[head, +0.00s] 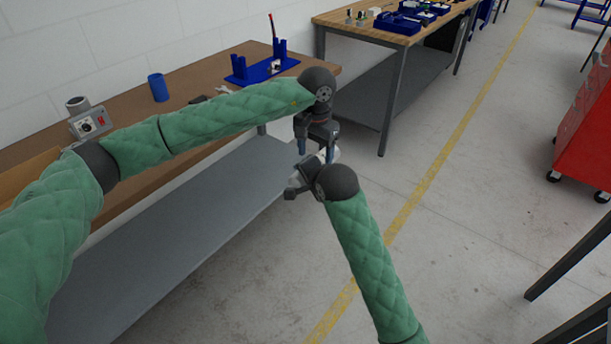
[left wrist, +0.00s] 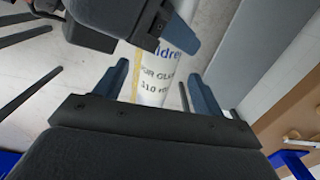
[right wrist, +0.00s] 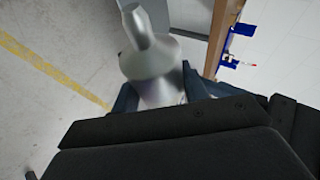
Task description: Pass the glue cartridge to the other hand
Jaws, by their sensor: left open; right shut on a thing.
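The glue cartridge is a white tube with dark lettering (left wrist: 160,78). In the right wrist view its cone and nozzle (right wrist: 150,58) point up the picture. In the head view only a small white part (head: 326,155) shows between the grippers. My right gripper (head: 308,177) is shut on the cartridge, in the air beyond the bench edge. My left gripper (head: 317,146) is open above it. In the left wrist view the cartridge shows between the two left fingertips (left wrist: 160,85), with a gap on each side. Whether they touch it is partly hidden.
A brown bench (head: 190,80) with a grey lower shelf (head: 190,235) stands left. On it are a blue cup (head: 158,87), a grey device with a dial (head: 87,122) and a blue rack (head: 262,70). A red cart (head: 585,125) stands right. The floor is open.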

